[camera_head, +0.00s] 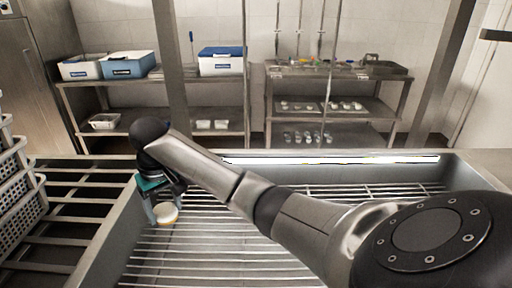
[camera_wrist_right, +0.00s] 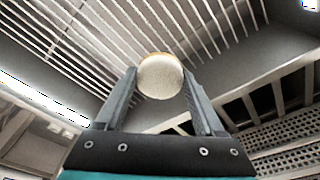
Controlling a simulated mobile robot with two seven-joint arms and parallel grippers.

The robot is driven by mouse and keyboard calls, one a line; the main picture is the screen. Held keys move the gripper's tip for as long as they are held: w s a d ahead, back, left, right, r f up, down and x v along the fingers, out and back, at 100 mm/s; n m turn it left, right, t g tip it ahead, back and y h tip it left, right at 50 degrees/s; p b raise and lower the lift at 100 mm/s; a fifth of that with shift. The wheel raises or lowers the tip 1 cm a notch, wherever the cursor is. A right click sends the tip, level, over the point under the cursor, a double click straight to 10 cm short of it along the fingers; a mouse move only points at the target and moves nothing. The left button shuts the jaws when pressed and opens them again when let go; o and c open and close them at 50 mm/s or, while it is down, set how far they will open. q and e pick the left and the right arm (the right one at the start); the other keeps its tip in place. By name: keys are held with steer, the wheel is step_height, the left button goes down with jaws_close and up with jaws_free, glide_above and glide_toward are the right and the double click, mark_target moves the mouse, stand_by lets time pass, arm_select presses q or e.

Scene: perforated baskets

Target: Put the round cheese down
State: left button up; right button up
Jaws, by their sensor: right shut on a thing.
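The round cheese (camera_head: 167,214) is small and pale, with a yellow-orange edge. It is held between the fingertips of my right gripper (camera_head: 163,203), at the left end of the metal basin with a wire rack (camera_head: 215,243). In the right wrist view the cheese (camera_wrist_right: 160,78) sits between the two grey fingertips, with rack bars behind it. I cannot tell whether its underside touches the rack. My left gripper is not in view.
The basin's left wall (camera_head: 112,232) is close beside the gripper. Perforated baskets (camera_head: 18,190) stand at the far left by a slatted metal rack (camera_head: 70,215). The visible rack around the cheese is bare. Shelves with boxes stand behind.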

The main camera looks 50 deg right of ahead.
steer(key=b, duration=0.5)
glide_above(182, 265)
steer(key=f, duration=1.5)
steer(key=shift+s+f, duration=0.25)
steer(key=shift+f, duration=0.6)
step_height(182, 265, down, 3)
steer(key=shift+r+b, duration=0.15)
steer(key=shift+b, duration=0.4)
steer(key=shift+f, duration=0.45)
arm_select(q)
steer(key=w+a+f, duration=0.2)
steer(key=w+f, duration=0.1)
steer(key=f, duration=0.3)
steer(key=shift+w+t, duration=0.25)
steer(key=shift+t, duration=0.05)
arm_select(e)
steer(key=o, duration=1.1)
steer(key=shift+f, duration=0.15)
steer(key=o, duration=0.4)
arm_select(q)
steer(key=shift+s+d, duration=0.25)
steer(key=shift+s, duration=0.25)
arm_select(e)
steer(key=shift+o, duration=0.2)
